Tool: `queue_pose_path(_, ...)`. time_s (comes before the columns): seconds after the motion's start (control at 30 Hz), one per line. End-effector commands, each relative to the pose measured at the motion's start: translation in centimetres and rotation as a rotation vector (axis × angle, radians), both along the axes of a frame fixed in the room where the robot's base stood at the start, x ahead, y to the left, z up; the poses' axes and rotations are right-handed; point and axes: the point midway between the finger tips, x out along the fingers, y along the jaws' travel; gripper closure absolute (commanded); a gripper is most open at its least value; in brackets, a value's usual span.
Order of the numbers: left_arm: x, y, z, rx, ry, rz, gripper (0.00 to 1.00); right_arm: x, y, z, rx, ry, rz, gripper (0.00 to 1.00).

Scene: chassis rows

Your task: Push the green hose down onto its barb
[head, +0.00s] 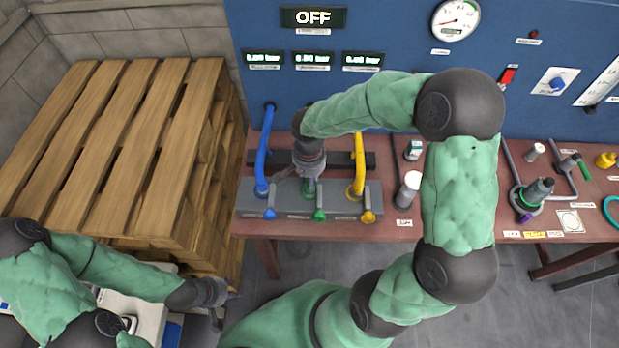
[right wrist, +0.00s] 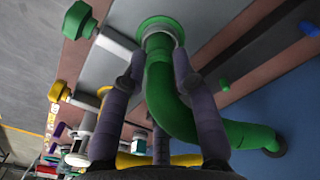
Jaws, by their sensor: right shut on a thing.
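The green hose (right wrist: 165,85) fills the middle of the right wrist view and curves away to the blue panel. Its end meets a green ring with a pale collar (right wrist: 158,28) on the grey manifold; how far it sits on the barb is hard to tell. My right gripper (right wrist: 160,90) is shut on the hose close to that end, one finger on each side. In the head view my right gripper (head: 309,178) is over the middle port and hides most of the hose, above the green valve handle (head: 319,214). My left gripper (head: 225,307) is open and empty beside the pallets.
A blue hose (head: 263,150) and a yellow hose (head: 358,165) stand close on either side on the manifold (head: 290,210). A white-capped canister (head: 409,188) is to the right on the bench. Wooden pallets (head: 120,130) are stacked at left. The panel display (head: 313,17) reads OFF.

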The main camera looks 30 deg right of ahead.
Motion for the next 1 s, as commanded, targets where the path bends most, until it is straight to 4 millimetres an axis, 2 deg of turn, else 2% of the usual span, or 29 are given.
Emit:
queue_pose_path(0.2, 0.0, 0.0, -0.6, 0.0, 0.0, 0.0, 0.6, 0.0, 0.0, -0.7, 0.0, 0.001, 0.0, 1.0)
queue_pose_path(0.23, 0.0, 0.0, -0.6, 0.0, 0.0, 0.0, 0.6, 0.0, 0.0, -0.7, 0.0, 0.001, 0.0, 0.68)
queue_pose_path(0.3, 0.0, 0.0, -0.5, 0.0, 0.0, 0.0, 0.6, 0.0, 0.0, -0.6, 0.0, 0.001, 0.0, 0.49)
queue_pose_path(0.33, 0.0, 0.0, -0.5, 0.0, 0.0, 0.0, 0.6, 0.0, 0.0, -0.6, 0.0, 0.001, 0.0, 0.44)
queue_pose_path(0.73, 0.0, 0.0, -0.5, 0.0, 0.0, 0.0, 0.6, 0.0, 0.0, -0.2, 0.0, 0.0, 0.0, 0.44)
queue_pose_path(0.87, 0.0, 0.0, -0.5, 0.0, 0.0, 0.0, 0.6, 0.1, 0.0, 1.3, -0.002, -0.003, 0.001, 0.44)
queue_pose_path(1.0, 0.0, 0.0, -0.5, 0.0, 0.0, 0.0, 0.6, 0.1, 0.1, 4.0, -0.001, -0.005, 0.001, 0.44)
